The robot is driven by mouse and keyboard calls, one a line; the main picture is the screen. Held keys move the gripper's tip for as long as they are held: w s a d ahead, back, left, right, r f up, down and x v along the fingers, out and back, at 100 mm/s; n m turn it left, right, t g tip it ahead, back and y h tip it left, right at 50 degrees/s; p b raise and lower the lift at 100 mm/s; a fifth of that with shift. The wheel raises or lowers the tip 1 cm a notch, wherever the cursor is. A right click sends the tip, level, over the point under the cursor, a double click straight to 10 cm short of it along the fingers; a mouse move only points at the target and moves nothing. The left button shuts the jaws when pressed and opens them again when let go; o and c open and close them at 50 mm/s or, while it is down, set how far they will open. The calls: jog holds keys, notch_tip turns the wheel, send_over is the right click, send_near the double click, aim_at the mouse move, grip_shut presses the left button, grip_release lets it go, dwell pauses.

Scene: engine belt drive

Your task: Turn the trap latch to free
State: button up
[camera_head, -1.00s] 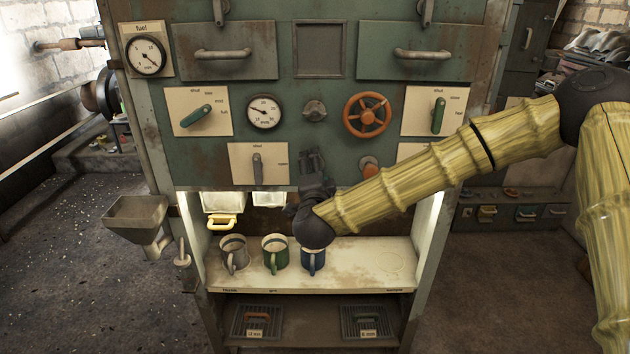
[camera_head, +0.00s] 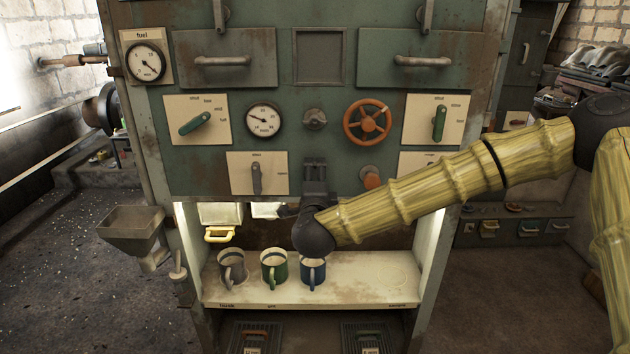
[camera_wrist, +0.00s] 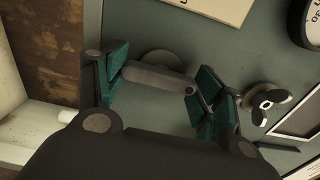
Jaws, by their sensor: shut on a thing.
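In the wrist view a grey latch bar (camera_wrist: 158,80) on a round base (camera_wrist: 160,58) lies between the green-padded fingers of my gripper (camera_wrist: 162,86), which is shut on it. I take this bar for the trap latch; no label on it is readable. In the head view my gripper (camera_head: 316,168) is against the green panel, below the small winged knob (camera_head: 315,119), and hides the latch. The winged knob also shows just right of the fingers in the wrist view (camera_wrist: 268,102).
A lever (camera_head: 257,178) on a cream plate is left of my gripper, and a red knob (camera_head: 371,177) is right of it. A red handwheel (camera_head: 367,121) is above right. Grey, green and blue mugs (camera_head: 274,267) stand on the shelf (camera_head: 365,280) below.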

jog(key=o, duration=1.1)
jog(key=shift+s, duration=0.15)
jog(key=s, duration=1.1)
jog(key=shift+s, duration=0.35)
